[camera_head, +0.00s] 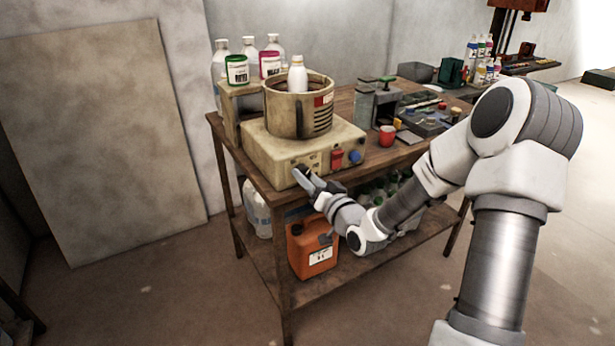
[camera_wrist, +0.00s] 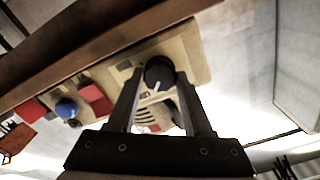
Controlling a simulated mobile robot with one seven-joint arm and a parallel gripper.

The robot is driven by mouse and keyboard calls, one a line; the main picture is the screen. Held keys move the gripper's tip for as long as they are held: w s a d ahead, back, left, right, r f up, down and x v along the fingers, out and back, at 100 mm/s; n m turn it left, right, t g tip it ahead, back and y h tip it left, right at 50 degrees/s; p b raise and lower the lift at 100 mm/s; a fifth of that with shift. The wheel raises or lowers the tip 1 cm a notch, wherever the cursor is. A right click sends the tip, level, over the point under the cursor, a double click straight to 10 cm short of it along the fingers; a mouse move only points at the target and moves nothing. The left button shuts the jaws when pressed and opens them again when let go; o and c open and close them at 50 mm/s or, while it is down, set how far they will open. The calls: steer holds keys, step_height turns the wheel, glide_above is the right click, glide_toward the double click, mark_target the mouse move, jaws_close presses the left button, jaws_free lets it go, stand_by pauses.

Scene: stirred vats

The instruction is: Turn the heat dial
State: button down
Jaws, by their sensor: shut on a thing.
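The heat dial is a dark round knob (camera_wrist: 158,74) with a pale pointer line, on the front of a beige stirrer base (camera_head: 262,150). In the head view the dial is mostly hidden by my gripper (camera_head: 302,172), which reaches the base's front left part. In the wrist view my gripper (camera_wrist: 160,85) has one finger on each side of the dial and is shut on it. A beige vat (camera_head: 290,112) with a white bottle (camera_head: 297,74) in it stands on the base.
A red switch (camera_head: 337,159) and a blue knob (camera_head: 354,157) sit to the right on the same panel. Bottles and jars (camera_head: 237,70) stand behind. An orange canister (camera_head: 311,250) is on the lower shelf. The floor in front is clear.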

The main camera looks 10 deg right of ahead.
stand_by(0.4)
steer(key=shift+c, duration=1.5)
jaws_free()
steer(key=p+v, duration=0.9)
steer(key=v, duration=0.8)
steer(key=shift+s, duration=0.2)
